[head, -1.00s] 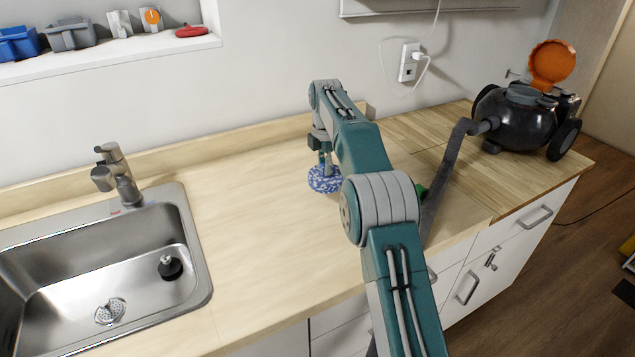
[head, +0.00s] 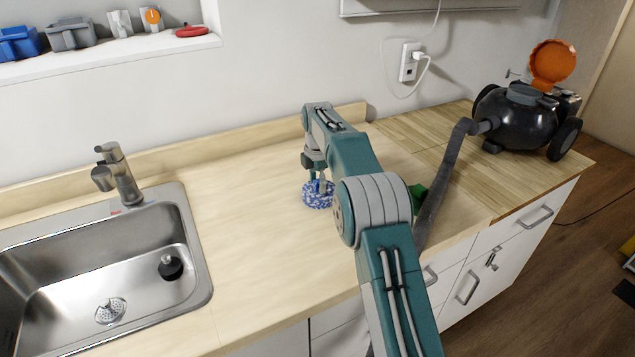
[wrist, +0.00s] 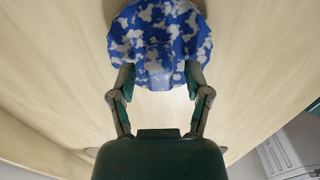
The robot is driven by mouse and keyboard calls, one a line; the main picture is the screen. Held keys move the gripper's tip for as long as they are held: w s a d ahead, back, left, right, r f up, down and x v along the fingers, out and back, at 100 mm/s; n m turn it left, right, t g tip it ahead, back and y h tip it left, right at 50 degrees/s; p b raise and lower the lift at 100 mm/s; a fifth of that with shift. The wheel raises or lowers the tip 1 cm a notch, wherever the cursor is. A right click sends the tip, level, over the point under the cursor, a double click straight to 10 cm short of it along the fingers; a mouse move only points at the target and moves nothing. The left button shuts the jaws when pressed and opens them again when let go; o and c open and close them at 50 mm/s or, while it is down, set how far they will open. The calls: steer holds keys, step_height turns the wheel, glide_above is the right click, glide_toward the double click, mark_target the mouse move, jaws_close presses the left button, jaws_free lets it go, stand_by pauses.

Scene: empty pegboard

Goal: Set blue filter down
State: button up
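The blue filter (head: 317,199), round with white mottling, is at the counter's surface left of my forearm. I cannot tell whether it touches the wood or hangs just above it. It also shows at the top of the wrist view (wrist: 160,38). My gripper (head: 319,183) is above the filter and points down. In the wrist view its two fingers (wrist: 160,78) are apart, one against each side of the filter, and hold it. My fingertips are partly hidden by the filter. The wooden counter (head: 250,240) is clear around the filter.
A steel sink (head: 90,275) with a black stopper and a tap (head: 120,175) is at the left. A black vacuum (head: 530,115) with an open orange lid stands at the right. Its grey hose (head: 440,185) runs beside my arm, near a partly hidden green thing (head: 418,195).

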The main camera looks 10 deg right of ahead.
mark_target(318, 180)
step_height(318, 180, up, 8)
steer(key=shift+f, duration=0.1)
stand_by(0.5)
steer(key=s+d+r+m+t, duration=0.1)
steer(key=s+r+m+t, duration=0.1)
steer(key=s+r+m, duration=0.65)
steer(key=s+d+r+m+t, duration=0.1)
steer(key=s+r+m, duration=0.35)
steer(key=s, duration=0.75)
steer(key=s+f+m+t, duration=0.1)
steer(key=s+f+m, duration=0.3)
steer(key=s, duration=0.7)
steer(key=s+f+m+t, duration=0.1)
steer(key=s+f+m, duration=0.3)
steer(key=s, duration=0.8)
steer(key=shift+s+d+m+t, duration=0.3)
steer(key=shift+d, duration=0.1)
